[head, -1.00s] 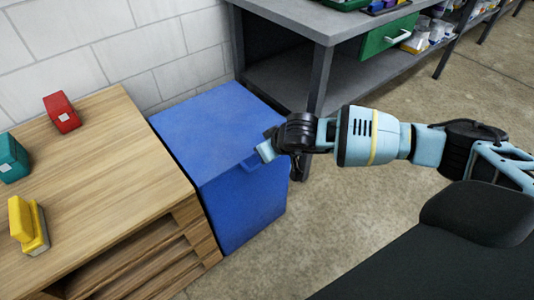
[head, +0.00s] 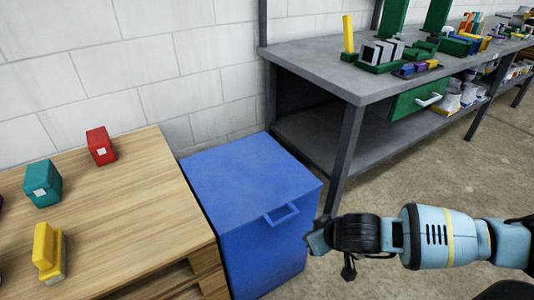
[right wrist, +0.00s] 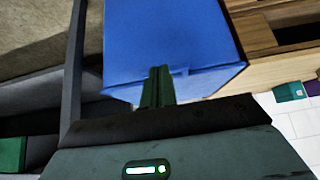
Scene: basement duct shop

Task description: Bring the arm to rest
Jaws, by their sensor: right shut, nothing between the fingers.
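My right arm comes in from the right in the head view. Its gripper (head: 318,240) is beside the front right edge of a blue box (head: 250,185) that has a handle (head: 282,214) on its front. In the right wrist view the gripper's fingers (right wrist: 158,85) are together and empty, seen against the blue box (right wrist: 170,40). I cannot tell the exact gap between fingers and box. My left gripper is in no view.
A wooden cabinet (head: 120,215) at the left bears a red block (head: 101,146), a teal block (head: 42,183) and a yellow piece (head: 48,252). A grey workbench (head: 350,82) with a green drawer (head: 420,98) stands behind at right. Open floor (head: 410,170) lies before it.

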